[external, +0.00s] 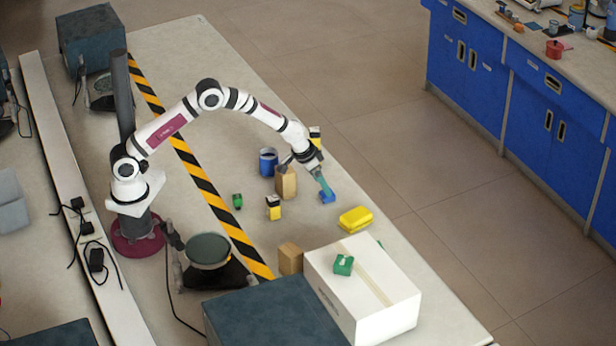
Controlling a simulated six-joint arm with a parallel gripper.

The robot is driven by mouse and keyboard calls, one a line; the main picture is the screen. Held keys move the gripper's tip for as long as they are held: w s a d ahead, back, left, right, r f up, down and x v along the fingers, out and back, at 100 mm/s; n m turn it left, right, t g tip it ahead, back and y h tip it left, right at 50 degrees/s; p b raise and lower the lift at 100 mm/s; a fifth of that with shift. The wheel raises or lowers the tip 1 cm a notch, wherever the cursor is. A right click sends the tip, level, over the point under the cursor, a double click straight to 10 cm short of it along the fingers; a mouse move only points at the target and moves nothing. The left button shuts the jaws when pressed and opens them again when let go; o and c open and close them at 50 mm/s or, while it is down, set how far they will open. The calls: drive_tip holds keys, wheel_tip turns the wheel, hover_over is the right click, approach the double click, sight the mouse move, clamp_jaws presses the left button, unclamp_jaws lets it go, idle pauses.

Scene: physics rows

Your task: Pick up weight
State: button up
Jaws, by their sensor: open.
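My gripper (323,187) points down over the right part of the table, its teal fingers open. A small blue object (327,197) is right at the fingertips; I cannot tell whether it touches them. No object here is clearly recognisable as a weight at this size. A small dark green object (237,201) stands on the table left of my gripper.
A wooden block (286,183), a blue can (268,163) and a yellow-black box (273,208) stand left of my gripper. A yellow case (355,218) lies to its lower right. A large white box (365,290) carries a green object (343,264).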

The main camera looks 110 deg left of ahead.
drive_tip(key=x, duration=0.4)
drive_tip(key=shift+a+f, duration=0.1)
drive_tip(key=shift+f, duration=0.05)
clamp_jaws()
